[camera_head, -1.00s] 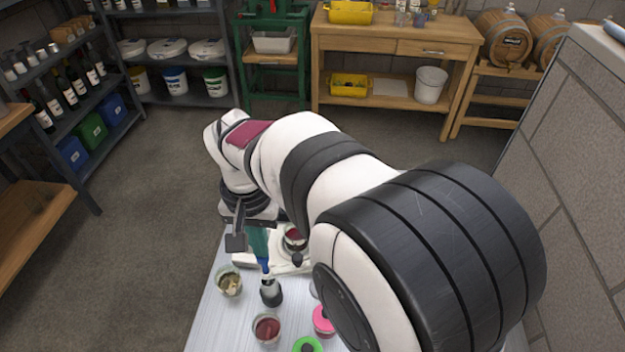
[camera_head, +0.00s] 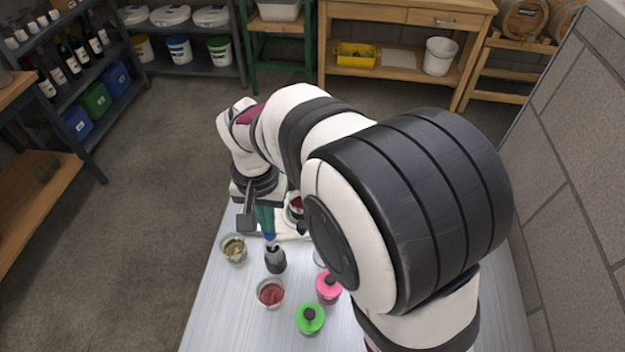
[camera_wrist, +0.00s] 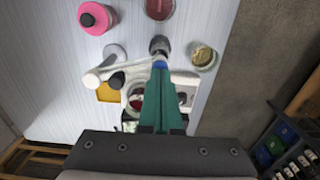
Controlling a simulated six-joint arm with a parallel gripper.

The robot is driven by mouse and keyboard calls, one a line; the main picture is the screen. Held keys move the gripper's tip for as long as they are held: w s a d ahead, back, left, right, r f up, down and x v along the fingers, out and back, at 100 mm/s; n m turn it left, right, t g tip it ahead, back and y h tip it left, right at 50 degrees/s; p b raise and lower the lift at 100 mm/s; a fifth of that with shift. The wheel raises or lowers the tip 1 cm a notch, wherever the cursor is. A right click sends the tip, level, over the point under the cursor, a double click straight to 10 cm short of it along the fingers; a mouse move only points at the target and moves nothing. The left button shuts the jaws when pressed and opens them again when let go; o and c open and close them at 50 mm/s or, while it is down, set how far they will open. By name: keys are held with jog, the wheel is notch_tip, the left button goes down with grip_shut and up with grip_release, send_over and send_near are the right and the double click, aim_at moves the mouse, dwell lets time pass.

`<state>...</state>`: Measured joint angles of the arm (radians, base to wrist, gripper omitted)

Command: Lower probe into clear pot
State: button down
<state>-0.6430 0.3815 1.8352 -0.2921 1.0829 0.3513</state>
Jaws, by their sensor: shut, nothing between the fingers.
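My gripper (camera_head: 269,238) points down over the bench with its teal fingers shut and empty. It also shows in the wrist view (camera_wrist: 159,65). A dark grey upright piece, perhaps the probe (camera_head: 275,261), stands just beyond the blue tips; it also shows in the wrist view (camera_wrist: 159,44). I cannot tell whether they touch. A colourless round pot (camera_wrist: 115,54), probably the clear pot, lies left of the fingers in the wrist view. In the head view my arm mostly hides it. A glass pot with pale yellowish contents (camera_head: 234,249) stands left of the dark piece.
A pot with red contents (camera_head: 270,293), a pink-lidded jar (camera_head: 328,287) and a green-lidded jar (camera_head: 310,318) stand nearer the front. Another dark red pot (camera_wrist: 136,98) stands beside the fingers, near a white box (camera_wrist: 186,84). The bench's left front is bare.

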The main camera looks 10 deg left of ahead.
jog(key=shift+r, duration=3.05)
jog(key=shift+d, duration=0.1)
jog(key=s+d+r+m+y, duration=0.1)
jog(key=s+d+m, duration=0.1)
jog(key=s+d, duration=0.35)
jog(key=s+d+r+m, duration=0.1)
jog(key=s+d+r, duration=0.1)
jog(key=d, duration=0.7)
jog(key=s+d+f+m, duration=0.2)
jog(key=s+d+f, duration=0.1)
jog(key=s, duration=0.7)
jog(key=shift+d+m+y, duration=0.3)
jog(key=shift+d+y, duration=0.1)
jog(key=shift+d, duration=0.5)
